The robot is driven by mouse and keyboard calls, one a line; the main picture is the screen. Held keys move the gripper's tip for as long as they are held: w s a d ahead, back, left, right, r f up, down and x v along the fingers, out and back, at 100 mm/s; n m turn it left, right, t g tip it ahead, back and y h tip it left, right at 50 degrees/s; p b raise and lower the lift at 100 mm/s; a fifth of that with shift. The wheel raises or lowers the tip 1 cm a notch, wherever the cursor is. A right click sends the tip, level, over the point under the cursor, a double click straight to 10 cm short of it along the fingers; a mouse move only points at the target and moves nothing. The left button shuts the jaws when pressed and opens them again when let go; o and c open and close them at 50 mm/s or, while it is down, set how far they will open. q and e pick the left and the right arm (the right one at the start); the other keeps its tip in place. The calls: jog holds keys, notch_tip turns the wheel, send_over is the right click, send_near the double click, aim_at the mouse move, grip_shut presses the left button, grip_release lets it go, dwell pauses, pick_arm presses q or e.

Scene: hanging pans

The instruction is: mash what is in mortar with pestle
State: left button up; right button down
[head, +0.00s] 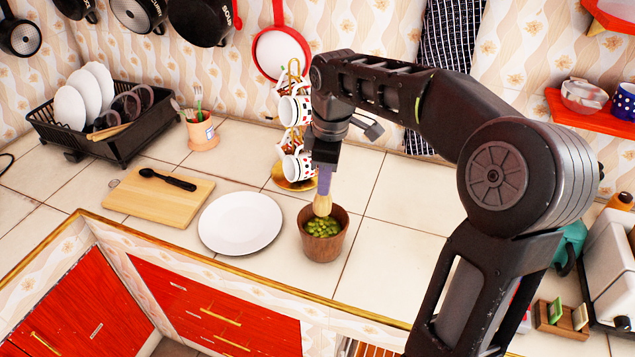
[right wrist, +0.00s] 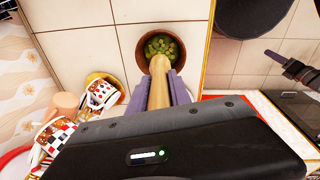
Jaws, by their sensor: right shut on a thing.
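A brown wooden mortar (head: 325,246) stands upright on the tiled counter, right of the white plate. Green pieces (head: 322,227) lie inside it. My right gripper (head: 324,185) is above the mortar, shut on a pale wooden pestle (head: 322,205) that points down. In the right wrist view the pestle (right wrist: 158,88) sits between the purple fingers, with its end at the mortar's (right wrist: 143,64) opening, over the green pieces (right wrist: 162,45). I cannot tell whether the pestle touches them. My left gripper is not in the head view.
A white plate (head: 240,223) and a cutting board (head: 140,199) with a black spoon (head: 167,180) lie to the left. A mug stand (head: 296,184) with several mugs is close behind the mortar. The counter's front edge is near. Bare tiles (head: 390,245) lie to the right.

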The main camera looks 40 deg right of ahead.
aim_at(327, 214)
jog(key=shift+s+d+r, duration=0.1)
jog(key=shift+s+d, duration=0.15)
jog(key=shift+s, duration=0.05)
jog(key=shift+w+a, duration=0.15)
jog(key=shift+w, duration=0.05)
jog(key=shift+s+f+b, duration=0.1)
jog(key=shift+f+b, duration=0.35)
jog(key=shift+f, duration=0.1)
notch_tip(327, 214, down, 3)
jog(key=shift+f+b, duration=0.1)
jog(key=shift+b, duration=1.15)
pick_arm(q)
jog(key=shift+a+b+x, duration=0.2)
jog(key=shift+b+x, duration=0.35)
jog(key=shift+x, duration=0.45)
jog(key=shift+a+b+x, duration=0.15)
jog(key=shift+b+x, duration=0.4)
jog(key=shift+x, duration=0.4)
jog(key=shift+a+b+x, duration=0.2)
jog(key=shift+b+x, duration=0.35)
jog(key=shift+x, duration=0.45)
pick_arm(e)
jog(key=shift+f, duration=2.25)
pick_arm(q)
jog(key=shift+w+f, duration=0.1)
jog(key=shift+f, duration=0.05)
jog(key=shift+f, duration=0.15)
pick_arm(e)
jog(key=shift+f, duration=0.15)
